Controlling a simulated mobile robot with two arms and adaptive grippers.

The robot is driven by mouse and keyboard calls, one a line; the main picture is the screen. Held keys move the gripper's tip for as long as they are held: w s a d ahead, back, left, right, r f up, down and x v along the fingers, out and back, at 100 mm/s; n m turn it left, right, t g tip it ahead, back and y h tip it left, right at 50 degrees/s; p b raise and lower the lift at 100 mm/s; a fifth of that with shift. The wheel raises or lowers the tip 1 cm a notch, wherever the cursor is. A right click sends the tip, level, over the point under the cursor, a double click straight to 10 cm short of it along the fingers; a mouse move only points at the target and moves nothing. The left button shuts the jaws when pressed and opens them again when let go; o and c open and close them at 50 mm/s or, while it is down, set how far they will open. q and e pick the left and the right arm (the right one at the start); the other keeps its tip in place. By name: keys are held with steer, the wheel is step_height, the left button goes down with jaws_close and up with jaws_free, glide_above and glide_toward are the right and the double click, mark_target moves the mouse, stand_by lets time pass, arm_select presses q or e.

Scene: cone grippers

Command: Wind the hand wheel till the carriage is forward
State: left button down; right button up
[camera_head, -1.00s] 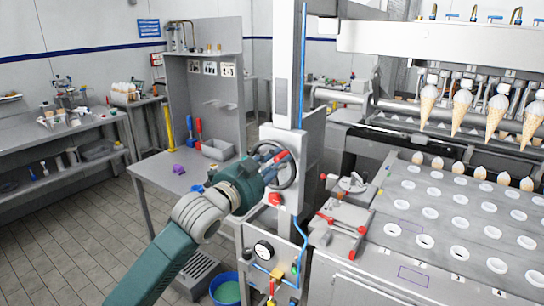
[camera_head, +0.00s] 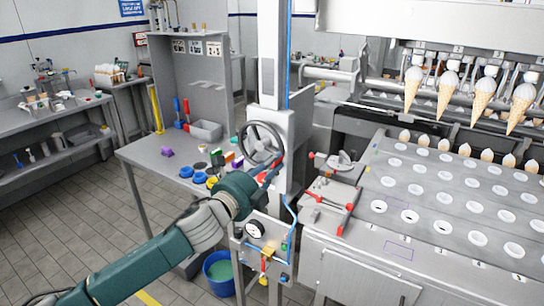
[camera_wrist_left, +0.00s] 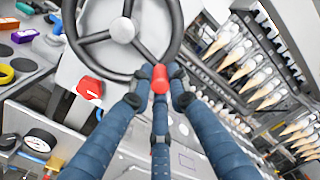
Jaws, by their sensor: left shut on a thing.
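The hand wheel (camera_head: 248,131) is a dark spoked ring on the side of a grey column housing, and it fills the top of the left wrist view (camera_wrist_left: 88,38). Its red handle (camera_wrist_left: 160,80) sits at the lower right of the rim. My left gripper (camera_head: 268,174) is shut on this handle, its blue fingers around it in the wrist view. A row of cone grippers (camera_head: 490,68) hangs at the upper right, holding several filled cones (camera_head: 449,95). I cannot tell which part is the carriage. My right gripper is not in view.
A perforated plate (camera_head: 400,180) lies at right, with more cones at its back edge. A red-handled clamp (camera_head: 335,195) stands beside the wheel column. A red knob (camera_wrist_left: 89,88) sits below the wheel. A pressure gauge (camera_head: 254,229) and blue bucket (camera_head: 218,270) are lower down.

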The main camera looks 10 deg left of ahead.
arm_select(q)
steer(key=w+a+f+m+p, duration=0.1)
steer(key=a+f+m, duration=0.3)
steer(key=m, duration=0.8)
steer(key=shift+w+a+f, duration=0.15)
steer(key=shift+w+f, duration=0.05)
steer(key=shift+f, duration=1)
steer(key=c, duration=1.6)
jaws_free()
steer(key=shift+a, duration=0.1)
steer(key=shift+c, duration=0.2)
steer(key=shift+w+a+r, duration=0.1)
steer(key=shift+r, duration=0.05)
